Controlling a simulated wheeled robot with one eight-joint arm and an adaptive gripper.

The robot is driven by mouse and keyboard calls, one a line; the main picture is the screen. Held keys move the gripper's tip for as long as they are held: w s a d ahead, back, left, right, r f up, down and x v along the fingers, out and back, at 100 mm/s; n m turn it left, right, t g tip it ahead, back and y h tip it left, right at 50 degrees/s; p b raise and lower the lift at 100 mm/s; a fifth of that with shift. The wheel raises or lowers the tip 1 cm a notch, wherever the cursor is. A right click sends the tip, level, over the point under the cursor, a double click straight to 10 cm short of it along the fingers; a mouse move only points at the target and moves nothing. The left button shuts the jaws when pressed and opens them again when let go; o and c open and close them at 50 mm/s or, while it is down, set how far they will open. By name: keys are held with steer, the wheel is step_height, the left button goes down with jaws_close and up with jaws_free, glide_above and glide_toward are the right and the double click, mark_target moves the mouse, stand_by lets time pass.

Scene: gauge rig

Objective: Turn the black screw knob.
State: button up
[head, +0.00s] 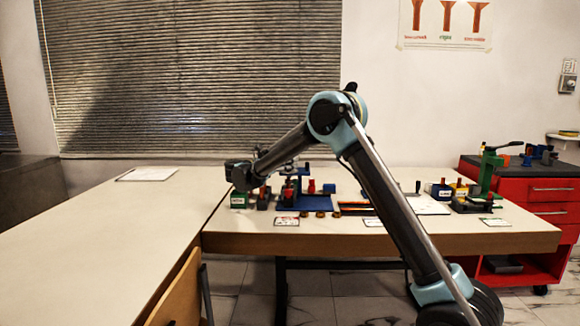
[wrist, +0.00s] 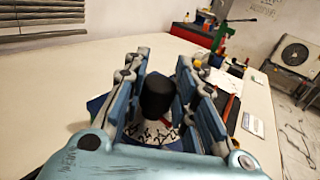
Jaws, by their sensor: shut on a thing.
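The black screw knob (wrist: 157,97) stands between the two blue-grey fingers of my gripper (wrist: 163,76) in the wrist view. The gripper is shut on it, with one finger on each side. The rounded top of the knob shows; what lies below it is mostly hidden by the fingers and my wrist. A pale surface with dark marks shows just under the knob. In the head view my arm reaches left over the far table, and I cannot make out the knob there.
A blue fixture with a red part (head: 311,186) stands on the table, right of my wrist. A green press (head: 489,170) stands farther right, near a red drawer cabinet (head: 553,190). A white sheet (head: 147,174) lies at left. The table's left part is clear.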

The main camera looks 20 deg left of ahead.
steer(key=shift+h, duration=0.3)
steer(key=shift+a, duration=0.1)
steer(key=o, duration=0.8)
steer(key=v, duration=1.1)
steer(key=shift+s+a+r, duration=0.15)
steer(key=shift+s+a, duration=0.05)
steer(key=shift+a, duration=0.15)
